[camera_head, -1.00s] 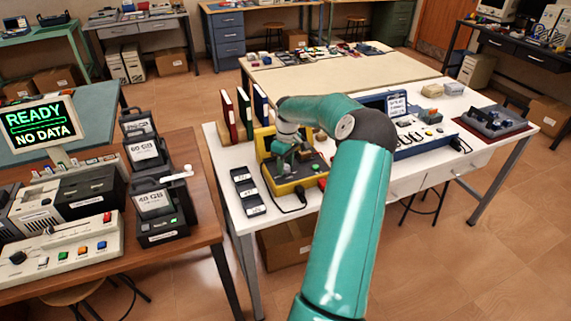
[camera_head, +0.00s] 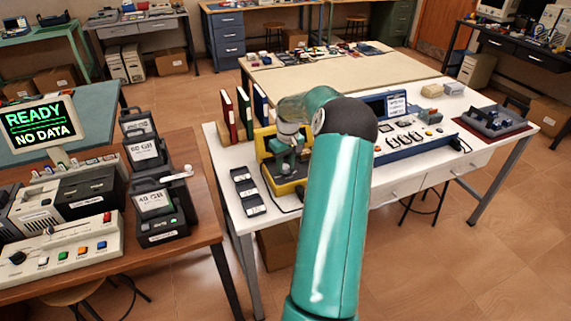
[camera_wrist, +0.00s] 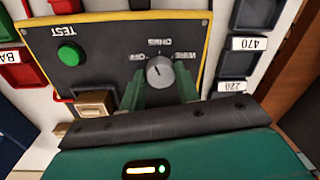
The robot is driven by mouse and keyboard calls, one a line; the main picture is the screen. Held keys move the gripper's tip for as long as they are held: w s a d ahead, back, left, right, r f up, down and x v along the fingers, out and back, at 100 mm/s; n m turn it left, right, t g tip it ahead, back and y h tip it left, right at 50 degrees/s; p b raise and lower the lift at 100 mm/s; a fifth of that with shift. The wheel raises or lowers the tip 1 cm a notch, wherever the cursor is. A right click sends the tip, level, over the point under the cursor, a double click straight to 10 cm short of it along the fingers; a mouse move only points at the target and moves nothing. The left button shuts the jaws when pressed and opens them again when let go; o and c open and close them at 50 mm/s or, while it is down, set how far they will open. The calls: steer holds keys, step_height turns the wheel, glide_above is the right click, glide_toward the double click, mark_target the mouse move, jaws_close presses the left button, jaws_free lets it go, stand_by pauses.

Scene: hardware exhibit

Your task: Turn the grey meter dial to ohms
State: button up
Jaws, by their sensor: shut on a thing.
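The grey meter dial (camera_wrist: 160,72) is on the dark panel of the yellow-edged meter (camera_wrist: 100,40) in the wrist view. OFF, OHMS and WIRE labels appear upside down around its upper side. A small pale mark shows on the dial, but its exact setting is hard to tell. My gripper (camera_wrist: 160,88) has its green fingers on either side of the dial and is shut on it. In the head view, my gripper (camera_head: 283,166) is down at the yellow meter (camera_head: 287,188); the dial is hidden there.
A green TEST button (camera_wrist: 69,54) is on the same panel. Dark blocks labelled 470 and 220 (camera_wrist: 232,87) lie close to the right in the wrist view. Red, green and blue upright books (camera_head: 243,112) stand behind the meter, and a blue instrument (camera_head: 420,140) is to its right.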

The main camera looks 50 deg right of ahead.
mark_target(288, 166)
steer(key=shift+m, duration=2.3)
steer(key=o, duration=1)
steer(key=shift+c, duration=0.2)
step_height(288, 166, up, 14)
steer(key=shift+s+d, duration=0.3)
steer(key=shift+f, duration=0.1)
